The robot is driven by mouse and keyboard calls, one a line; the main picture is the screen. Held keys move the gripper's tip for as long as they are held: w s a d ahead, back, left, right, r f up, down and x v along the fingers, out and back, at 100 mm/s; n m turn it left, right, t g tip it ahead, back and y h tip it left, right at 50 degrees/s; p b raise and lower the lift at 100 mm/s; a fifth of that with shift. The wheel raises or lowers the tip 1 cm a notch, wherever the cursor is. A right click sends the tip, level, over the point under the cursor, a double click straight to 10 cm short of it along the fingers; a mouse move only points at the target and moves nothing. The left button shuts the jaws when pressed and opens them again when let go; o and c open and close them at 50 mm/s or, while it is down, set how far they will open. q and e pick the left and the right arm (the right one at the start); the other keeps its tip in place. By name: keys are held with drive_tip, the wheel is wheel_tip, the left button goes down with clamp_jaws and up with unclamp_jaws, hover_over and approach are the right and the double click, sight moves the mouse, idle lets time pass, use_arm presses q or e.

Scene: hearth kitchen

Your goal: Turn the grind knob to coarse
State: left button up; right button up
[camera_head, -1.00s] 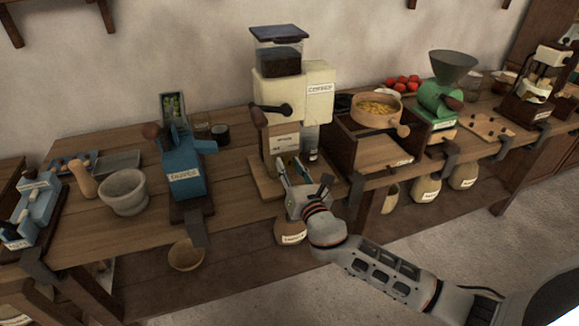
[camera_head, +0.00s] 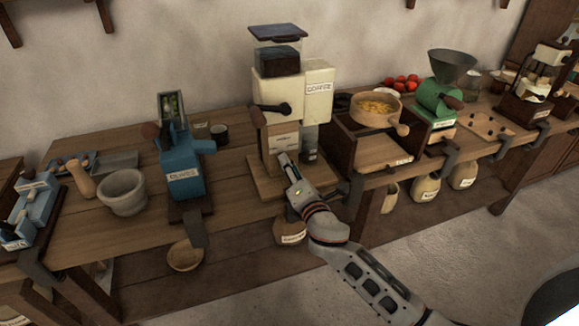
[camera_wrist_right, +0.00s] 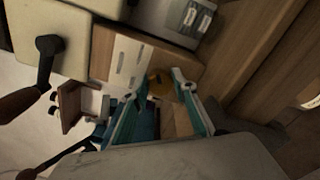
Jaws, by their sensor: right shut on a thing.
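The cream coffee grinder (camera_head: 290,90) stands on the bench with a lidded hopper on top and a dark crank on its front. Its wooden front panel (camera_head: 283,137) carries a pale plate, which shows as a slotted plate in the right wrist view (camera_wrist_right: 129,65). My right gripper (camera_head: 283,160) is at the lower front of the grinder. In the right wrist view its teal fingers (camera_wrist_right: 160,98) flank the knob and are shut on it. In the head view the gripper hides the knob. My left gripper is out of view.
A blue mill (camera_head: 183,165) and a mortar (camera_head: 123,192) stand to the left. A wooden box mill with a round bowl (camera_head: 375,109) stands close on the right, with a green mill (camera_head: 440,97) beyond. A jar (camera_head: 290,234) sits below the bench edge.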

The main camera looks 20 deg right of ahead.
drive_tip(key=shift+m, duration=0.3)
idle(0.4)
drive_tip(key=o, duration=1.1)
drive_tip(key=shift+c, duration=0.2)
drive_tip(key=s, duration=1.2)
drive_tip(key=shift+d, duration=0.25)
